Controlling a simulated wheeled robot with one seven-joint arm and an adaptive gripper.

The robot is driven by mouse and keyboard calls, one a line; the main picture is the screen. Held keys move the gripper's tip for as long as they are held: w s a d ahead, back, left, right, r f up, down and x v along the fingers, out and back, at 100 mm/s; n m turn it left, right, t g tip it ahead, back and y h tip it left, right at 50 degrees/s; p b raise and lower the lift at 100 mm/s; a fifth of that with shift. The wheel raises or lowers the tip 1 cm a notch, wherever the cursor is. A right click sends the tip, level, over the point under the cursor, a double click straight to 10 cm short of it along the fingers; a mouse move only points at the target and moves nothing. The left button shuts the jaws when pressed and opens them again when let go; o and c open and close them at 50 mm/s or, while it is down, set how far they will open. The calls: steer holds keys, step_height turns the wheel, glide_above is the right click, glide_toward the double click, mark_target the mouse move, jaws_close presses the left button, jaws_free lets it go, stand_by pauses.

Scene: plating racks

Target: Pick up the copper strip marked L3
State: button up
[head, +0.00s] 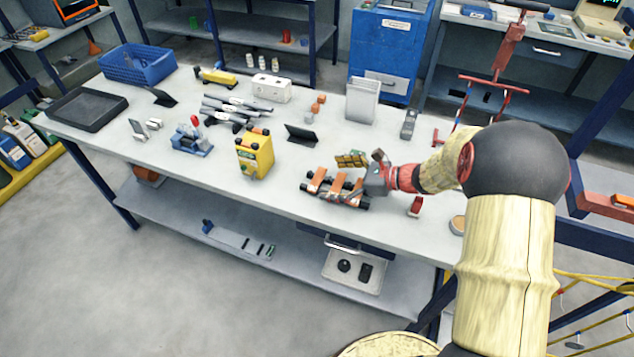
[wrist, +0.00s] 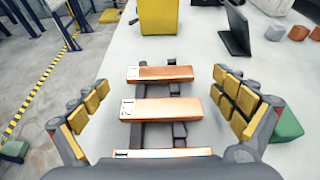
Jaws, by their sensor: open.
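Three copper strips lie side by side across a dark rack (wrist: 178,132) on the bench. In the wrist view there is a far strip (wrist: 165,74), a middle strip (wrist: 165,109) and a near strip (wrist: 175,153), partly hidden by my gripper's body. Each has a small pale mark at its left end, too small to read, so I cannot tell which is L3. My gripper (wrist: 162,88) is open and empty, its yellow-padded fingers on either side of the strips. In the head view the rack (head: 308,188) and an orange strip (head: 317,176) show beside my gripper (head: 362,168).
A yellow box (head: 255,158) and a dark angled stand (head: 301,134) stand beyond the rack. A small red item (head: 415,206) stands to its right. Dark tubes, a white block (head: 271,88) and a blue crate (head: 138,64) are farther back. The front bench edge is close to the rack.

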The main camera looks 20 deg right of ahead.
steer(key=shift+x, duration=1)
steer(key=c, duration=0.4)
steer(key=c, duration=1.1)
